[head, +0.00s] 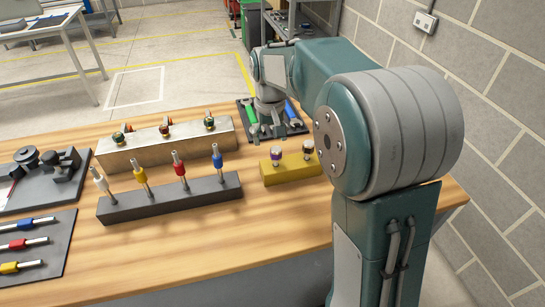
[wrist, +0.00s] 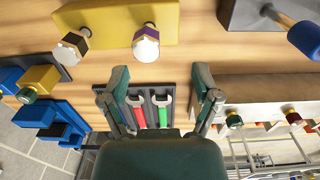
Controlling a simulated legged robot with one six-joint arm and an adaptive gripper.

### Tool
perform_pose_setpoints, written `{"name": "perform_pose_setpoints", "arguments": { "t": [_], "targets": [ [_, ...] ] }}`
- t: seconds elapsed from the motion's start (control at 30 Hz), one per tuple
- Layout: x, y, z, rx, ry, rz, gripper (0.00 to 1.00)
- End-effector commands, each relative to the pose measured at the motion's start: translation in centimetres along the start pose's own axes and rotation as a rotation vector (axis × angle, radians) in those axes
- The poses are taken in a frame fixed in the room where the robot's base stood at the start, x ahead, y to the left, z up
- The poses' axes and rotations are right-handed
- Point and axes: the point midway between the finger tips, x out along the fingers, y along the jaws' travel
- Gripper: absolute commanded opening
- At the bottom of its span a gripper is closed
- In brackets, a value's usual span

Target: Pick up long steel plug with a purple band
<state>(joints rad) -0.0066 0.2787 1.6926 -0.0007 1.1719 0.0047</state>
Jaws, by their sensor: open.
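The plug with a purple band (head: 276,153) stands upright in the left hole of a yellow block (head: 292,174). In the wrist view its bright steel top (wrist: 146,45) faces the camera, with the purple band (wrist: 150,27) just behind. A second plug with a dark band (head: 307,147) stands beside it in the same block; it also shows in the wrist view (wrist: 72,44). My gripper (head: 268,131) is open and empty, behind the yellow block. In the wrist view its fingers (wrist: 161,75) are spread, with the purple-banded plug beyond the fingertips, between them sideways.
A dark block (head: 170,204) holds upright white, yellow, red and blue plugs. A metal block with valves (head: 165,144) stands behind it. A wrench tray (head: 296,126) lies under my gripper. Banded plugs lie on a dark tray (head: 60,235) at left. The front of the wooden table is clear.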

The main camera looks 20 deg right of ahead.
Motion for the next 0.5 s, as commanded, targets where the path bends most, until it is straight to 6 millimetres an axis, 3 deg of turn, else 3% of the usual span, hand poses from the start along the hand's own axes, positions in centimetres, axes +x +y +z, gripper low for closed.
{"name": "perform_pose_setpoints", "arguments": {
  "t": [0.33, 0.5],
  "targets": [
    [4.5, 0.5, 0.2, 0.003, -0.001, -0.002, 0.80],
    [5.5, 0.2, 0.2, 0.002, 0.002, 0.000, 0.80]
  ]
}}
